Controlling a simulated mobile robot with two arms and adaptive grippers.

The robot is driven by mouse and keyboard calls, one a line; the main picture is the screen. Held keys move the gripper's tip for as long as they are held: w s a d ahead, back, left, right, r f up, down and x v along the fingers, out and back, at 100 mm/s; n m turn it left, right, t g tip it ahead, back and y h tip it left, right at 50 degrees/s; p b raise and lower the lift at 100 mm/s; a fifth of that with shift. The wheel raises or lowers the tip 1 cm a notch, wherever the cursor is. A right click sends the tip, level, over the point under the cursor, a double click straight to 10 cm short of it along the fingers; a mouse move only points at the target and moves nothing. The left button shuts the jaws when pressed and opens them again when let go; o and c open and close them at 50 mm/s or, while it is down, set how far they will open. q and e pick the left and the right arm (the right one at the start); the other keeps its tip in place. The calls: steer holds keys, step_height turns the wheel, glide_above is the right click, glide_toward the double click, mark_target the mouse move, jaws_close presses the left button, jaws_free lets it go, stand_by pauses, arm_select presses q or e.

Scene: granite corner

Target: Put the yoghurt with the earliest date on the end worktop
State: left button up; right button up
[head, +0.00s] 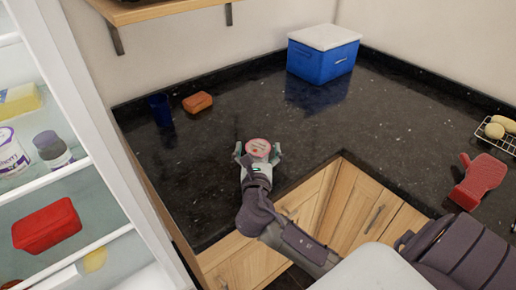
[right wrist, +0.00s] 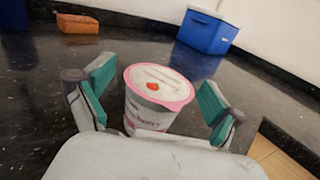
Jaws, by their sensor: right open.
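A yoghurt pot with a pink-rimmed lid (head: 258,148) is at the black worktop (head: 235,115). In the right wrist view the pot (right wrist: 158,95) is upright, with a strawberry on its lid and partly readable "berry" lettering; its lower part is hidden by my gripper. My right gripper (head: 258,156) is open, its green-padded fingers (right wrist: 155,98) on either side of the pot with gaps showing. A white tub with purple "berry" lettering (head: 10,155) stands in the open fridge at the left. No date is readable. My left gripper is out of view.
A blue cup (head: 160,110), an orange-brown block (head: 197,102) and a blue cool box with white lid (head: 322,58) stand towards the back. A red object (head: 478,180) and a wire rack (head: 500,132) are at the right. The middle worktop is clear. A shelf (head: 150,8) overhangs the back left.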

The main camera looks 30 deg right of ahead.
steer(key=b+v, duration=0.1)
steer(key=v, duration=1.1)
